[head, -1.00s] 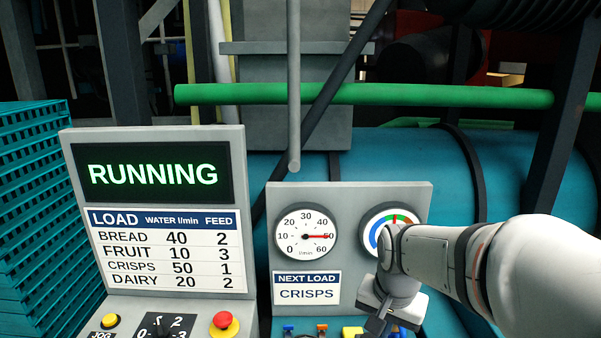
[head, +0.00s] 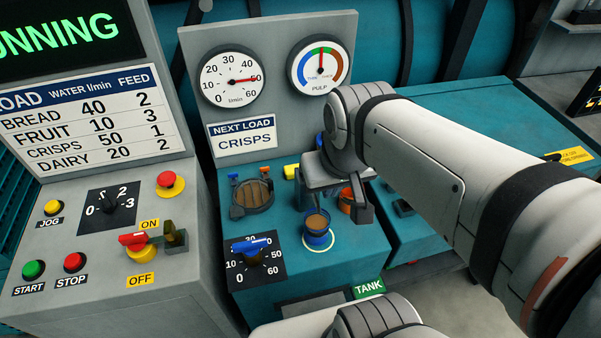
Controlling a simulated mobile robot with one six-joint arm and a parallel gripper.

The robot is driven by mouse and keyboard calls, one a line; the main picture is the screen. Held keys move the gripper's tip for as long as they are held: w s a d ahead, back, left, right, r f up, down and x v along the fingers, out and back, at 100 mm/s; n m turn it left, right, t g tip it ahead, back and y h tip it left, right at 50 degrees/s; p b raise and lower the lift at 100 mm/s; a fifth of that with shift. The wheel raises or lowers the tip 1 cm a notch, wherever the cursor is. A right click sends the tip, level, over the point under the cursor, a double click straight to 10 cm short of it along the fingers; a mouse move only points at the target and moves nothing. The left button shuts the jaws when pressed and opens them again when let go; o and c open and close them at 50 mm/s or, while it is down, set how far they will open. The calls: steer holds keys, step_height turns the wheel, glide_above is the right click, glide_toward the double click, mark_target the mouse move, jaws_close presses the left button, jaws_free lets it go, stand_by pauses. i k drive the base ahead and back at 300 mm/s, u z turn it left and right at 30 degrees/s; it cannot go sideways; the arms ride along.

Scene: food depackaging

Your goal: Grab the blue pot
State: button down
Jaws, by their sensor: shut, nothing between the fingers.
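The blue pot (head: 317,236) stands upright on the teal bench top inside a white ring, with brown contents showing at its top. My gripper (head: 361,214) points down just right of the pot and looks apart from it. Its fingers are shut with nothing between them. An orange pot (head: 346,207) stands behind the fingers and is partly hidden by them.
A blue-handled dial (head: 250,247) sits left of the pot, with a round brown hatch (head: 252,194) behind it. The gauge panel (head: 270,75) rises at the back.

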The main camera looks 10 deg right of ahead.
mark_target(317, 227)
steer(key=z, duration=0.2)
steer(key=k, duration=1.05)
steer(key=z, duration=0.9)
steer(key=k, duration=1)
steer(key=u, duration=0.15)
steer(key=i, duration=0.9)
steer(key=z, duration=0.1)
